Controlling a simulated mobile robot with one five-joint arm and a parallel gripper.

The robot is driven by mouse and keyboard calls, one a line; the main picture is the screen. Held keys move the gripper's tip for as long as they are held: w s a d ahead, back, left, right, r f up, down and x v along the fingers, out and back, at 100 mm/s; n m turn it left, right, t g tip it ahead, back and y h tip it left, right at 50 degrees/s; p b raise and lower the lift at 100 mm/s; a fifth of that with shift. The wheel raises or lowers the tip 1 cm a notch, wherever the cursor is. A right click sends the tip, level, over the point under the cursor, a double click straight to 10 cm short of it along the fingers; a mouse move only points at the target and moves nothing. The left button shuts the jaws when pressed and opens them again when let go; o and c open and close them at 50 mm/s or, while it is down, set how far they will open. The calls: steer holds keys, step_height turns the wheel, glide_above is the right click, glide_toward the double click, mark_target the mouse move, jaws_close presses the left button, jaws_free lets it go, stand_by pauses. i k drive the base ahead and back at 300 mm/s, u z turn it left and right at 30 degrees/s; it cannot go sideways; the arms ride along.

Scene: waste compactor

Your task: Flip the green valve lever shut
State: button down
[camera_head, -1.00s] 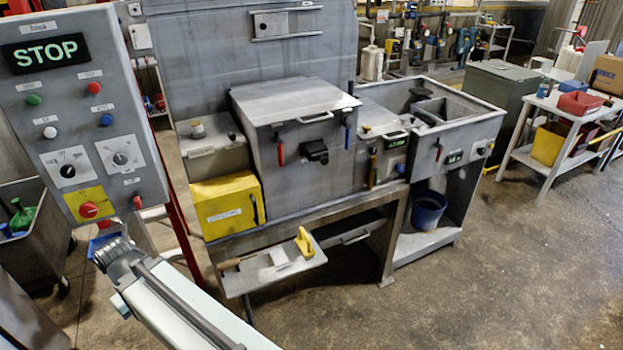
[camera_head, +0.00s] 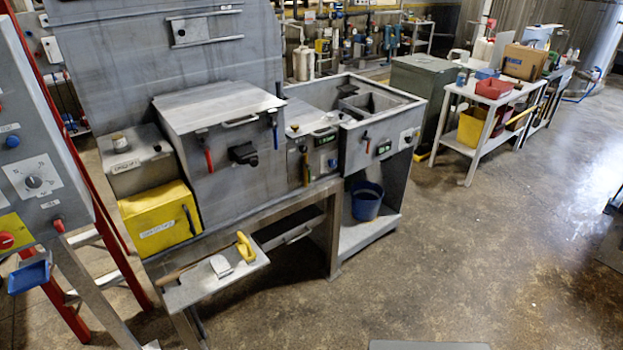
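I cannot make out a green valve lever in the head view. Several small levers show on the compactor (camera_head: 222,190): a red-handled one (camera_head: 208,160) and a blue-handled one (camera_head: 274,132) on the large grey box, a yellow-handled one (camera_head: 305,168) below the green display, and a small red one (camera_head: 367,146) on the sink unit. Pipes with valves (camera_head: 390,40) stand along the back, too small to tell their handles apart. My gripper is not in view.
A control panel (camera_head: 38,150) and red ladder frame stand at the left. A small shelf (camera_head: 215,283) with a yellow-handled tool juts out in front. A blue bucket (camera_head: 367,203) sits under the sink. A table (camera_head: 478,155) with bins stands at the right. The floor (camera_head: 480,250) there is clear.

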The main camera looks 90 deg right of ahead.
mark_target(309, 167)
steer(key=z, duration=0.05)
steer(key=k, duration=0.5)
steer(key=z, duration=0.9)
steer(key=i, duration=0.5)
steer(key=z, duration=0.05)
